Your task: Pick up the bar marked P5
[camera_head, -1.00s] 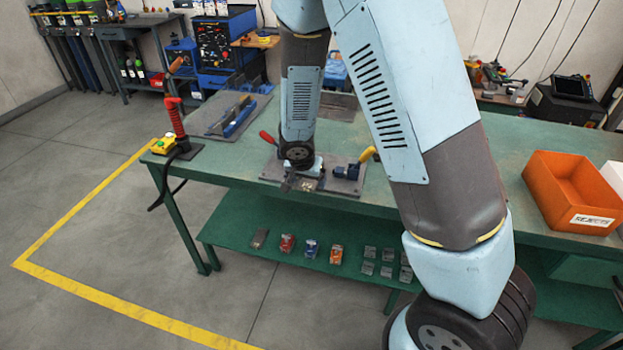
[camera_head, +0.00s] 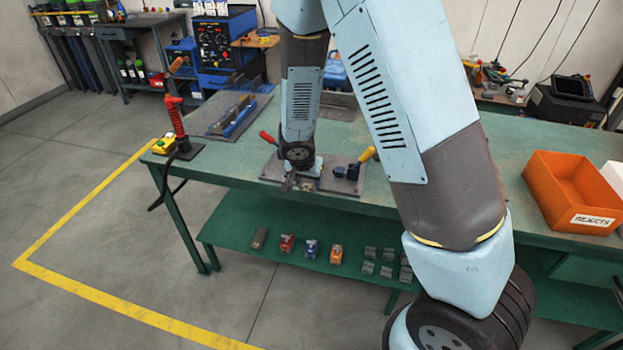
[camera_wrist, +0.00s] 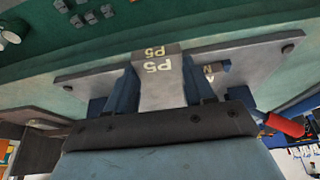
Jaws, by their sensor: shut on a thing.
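The bar marked P5 (camera_wrist: 158,82) is a grey block with pale P5 lettering on two faces, in the middle of the wrist view. My gripper (camera_wrist: 160,90) is shut on it, with one dark blue finger on each side. In the head view my gripper (camera_head: 289,182) is small, over the front of the fixture plate (camera_head: 330,184) on the green bench, and the bar is hard to make out there. The fixture plate (camera_wrist: 235,62) shows behind the bar in the wrist view. I cannot tell whether the bar touches it.
An orange REJECTS bin (camera_head: 555,190) stands at the right of the bench (camera_head: 450,160). A red-handled clamp (camera_head: 267,138) and a yellow-handled clamp (camera_head: 367,154) flank my gripper. A red lever post (camera_head: 175,125) stands at the left end. Small parts lie on the lower shelf (camera_head: 230,222).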

